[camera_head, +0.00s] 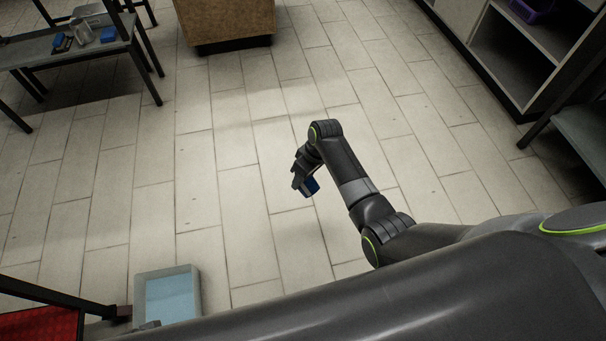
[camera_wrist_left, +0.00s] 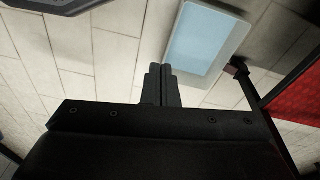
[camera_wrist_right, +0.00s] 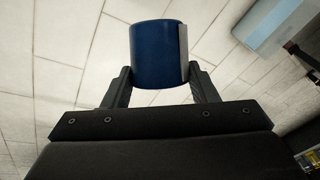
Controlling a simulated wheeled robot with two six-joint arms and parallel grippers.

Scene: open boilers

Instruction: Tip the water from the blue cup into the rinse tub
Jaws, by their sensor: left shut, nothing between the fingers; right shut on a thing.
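The blue cup (camera_wrist_right: 157,55) is held between the two fingers of my right gripper (camera_wrist_right: 160,88). In the head view my right gripper (camera_head: 299,180) holds the cup (camera_head: 311,186) above the tiled floor, near the picture's middle. What is inside the cup is hidden. The rinse tub (camera_head: 168,296), pale with light blue water, stands at the lower left, well apart from the cup. It also shows in the left wrist view (camera_wrist_left: 172,54) and at the top right corner of the right wrist view (camera_wrist_right: 268,24). My left gripper (camera_wrist_left: 161,84) is shut and empty, near the tub.
A red surface with a dark frame (camera_head: 42,322) stands left of the tub. A grey table (camera_head: 36,50) with a pitcher and small blue items is at the far left. A wooden block (camera_head: 226,20) and shelves (camera_head: 520,60) stand further back. The floor between is clear.

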